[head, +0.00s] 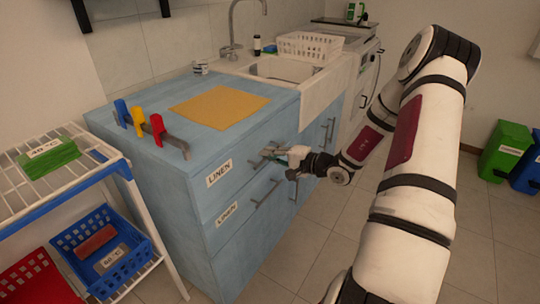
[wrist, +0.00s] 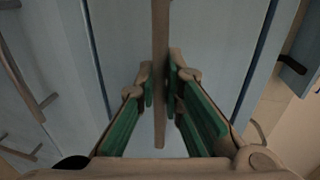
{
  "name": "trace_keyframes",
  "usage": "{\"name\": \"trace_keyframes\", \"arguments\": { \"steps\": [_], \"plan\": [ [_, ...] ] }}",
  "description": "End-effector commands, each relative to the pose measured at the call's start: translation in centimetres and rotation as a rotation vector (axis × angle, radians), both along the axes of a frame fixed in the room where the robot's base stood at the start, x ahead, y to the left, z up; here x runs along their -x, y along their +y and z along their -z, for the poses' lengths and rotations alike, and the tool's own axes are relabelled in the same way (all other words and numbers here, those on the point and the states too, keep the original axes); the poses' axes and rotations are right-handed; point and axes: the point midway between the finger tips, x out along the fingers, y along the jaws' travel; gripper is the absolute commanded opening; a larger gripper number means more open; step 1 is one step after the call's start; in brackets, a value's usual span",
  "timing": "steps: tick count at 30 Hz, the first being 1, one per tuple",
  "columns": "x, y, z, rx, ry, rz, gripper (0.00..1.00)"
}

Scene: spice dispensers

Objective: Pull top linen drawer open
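The blue cabinet has a top linen drawer (head: 240,157) with a white LINEN label (head: 219,172); its front looks flush with the cabinet. My gripper (head: 273,153) is at this drawer's bar handle (head: 257,162), at the right of the drawer front. In the wrist view, the handle (wrist: 160,60) runs as a brown bar between the green-padded fingers of my gripper (wrist: 160,80). The fingertips are close on both sides of the bar and look shut on it. My gripper hides part of the handle in the head view.
A lower linen drawer (head: 237,220) with its own handle (head: 262,196) lies below. A yellow cloth (head: 219,107) and a rack with coloured hooks (head: 150,130) are on the countertop. A white shelf cart (head: 110,168) stands left. The floor before the drawers is clear.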

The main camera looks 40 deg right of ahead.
Motion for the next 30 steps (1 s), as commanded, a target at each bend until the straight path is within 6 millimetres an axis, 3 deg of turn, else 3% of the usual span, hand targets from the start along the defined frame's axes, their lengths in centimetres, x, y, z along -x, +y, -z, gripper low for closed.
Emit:
{"name": "trace_keyframes", "arguments": {
  "steps": [8, 14, 30],
  "plan": [
    [0.5, -0.2, 0.1, 0.001, 0.002, 0.000, 0.00],
    [3.0, -1.1, 0.1, 0.001, 0.004, 0.002, 0.00],
    [16.4, -6.1, 0.1, -0.001, 0.003, 0.006, 0.00]
  ]
}}
